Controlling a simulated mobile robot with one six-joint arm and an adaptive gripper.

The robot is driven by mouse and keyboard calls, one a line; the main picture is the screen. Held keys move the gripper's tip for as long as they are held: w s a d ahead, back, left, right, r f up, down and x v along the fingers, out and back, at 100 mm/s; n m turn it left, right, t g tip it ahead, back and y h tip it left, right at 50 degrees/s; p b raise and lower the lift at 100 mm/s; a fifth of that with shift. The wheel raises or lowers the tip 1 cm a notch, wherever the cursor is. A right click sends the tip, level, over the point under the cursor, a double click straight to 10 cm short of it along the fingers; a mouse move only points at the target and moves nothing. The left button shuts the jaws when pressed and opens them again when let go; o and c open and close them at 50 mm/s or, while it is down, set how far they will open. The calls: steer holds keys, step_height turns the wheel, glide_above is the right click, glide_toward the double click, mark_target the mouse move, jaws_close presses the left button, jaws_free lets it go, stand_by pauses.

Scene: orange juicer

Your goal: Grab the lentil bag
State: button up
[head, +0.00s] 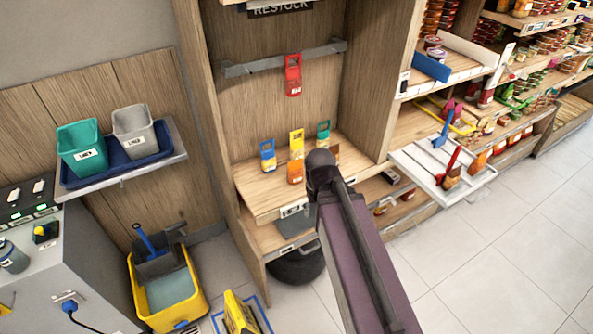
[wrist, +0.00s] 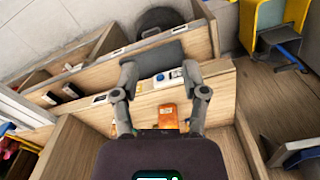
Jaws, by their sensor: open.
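Several bags stand on the wooden shelf (head: 258,205): a blue one (head: 268,155), a yellow one (head: 297,143), a green one (head: 323,132) and an orange one (head: 295,173) in front. Part of a brownish one (head: 336,152) shows beside my arm. A red bag (head: 293,75) hangs on the rail above. Their labels are too small to read, so I cannot tell which holds lentils. In the wrist view my gripper (wrist: 160,72) is open, its fingers spread over the shelf's front edge. An orange bag (wrist: 167,114) shows between the fingers, apparently not gripped.
Side panels of the shelf unit (head: 362,80) enclose the bags. A grey rail (head: 290,60) crosses its back. A white tray (head: 425,165) with scoops juts out at the right. A yellow mop bucket (head: 170,290) stands on the floor at the left.

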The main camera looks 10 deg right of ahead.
steer(key=shift+a, duration=0.1)
steer(key=o, duration=0.4)
steer(key=shift+w, duration=0.1)
steer(key=shift+o, duration=1)
steer(key=shift+w, duration=0.2)
step_height(320, 180, up, 4)
steer(key=n+p, duration=0.3)
steer(key=p, duration=0.1)
glide_above(295, 161)
steer(key=shift+a, duration=0.1)
steer(key=shift+f, duration=0.1)
step_height(295, 161, down, 8)
steer(key=b, duration=0.8)
steer(key=shift+f, duration=0.15)
steer(key=shift+f+b, duration=0.15)
steer(key=shift+b, duration=0.25)
